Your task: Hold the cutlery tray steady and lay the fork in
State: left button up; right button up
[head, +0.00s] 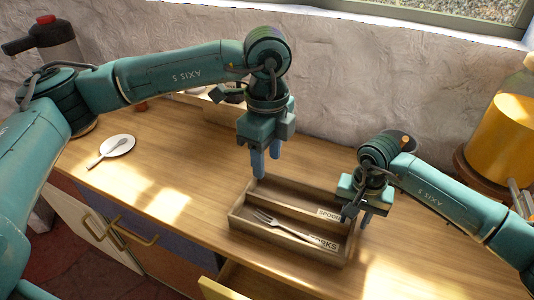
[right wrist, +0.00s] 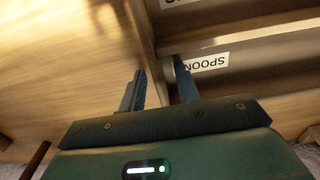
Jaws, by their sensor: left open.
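The wooden cutlery tray (head: 240,225) stands on the counter, with compartments labelled for spoons and forks. The fork (head: 282,228) lies in the front compartment, tines to the left, its handle partly over the forks label. My left gripper (head: 265,167) is open and empty, pointing down above the tray's back left part. My right gripper (head: 363,217) is at the tray's right end. In the right wrist view its fingers (right wrist: 160,85) are on either side of the tray's end wall (right wrist: 143,30), by the spoon label (right wrist: 205,63). The fork is outside that view.
A white plate (head: 125,143) with a spoon (head: 108,152) lies at the left of the counter. A drawer (head: 240,285) is open below the front edge. A yellow container (head: 500,135) stands at the right. A wooden box (head: 200,98) is at the back wall.

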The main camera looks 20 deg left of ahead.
jog(key=shift+r, duration=0.1)
notch_tip(320, 180, up, 12)
dwell(0.5)
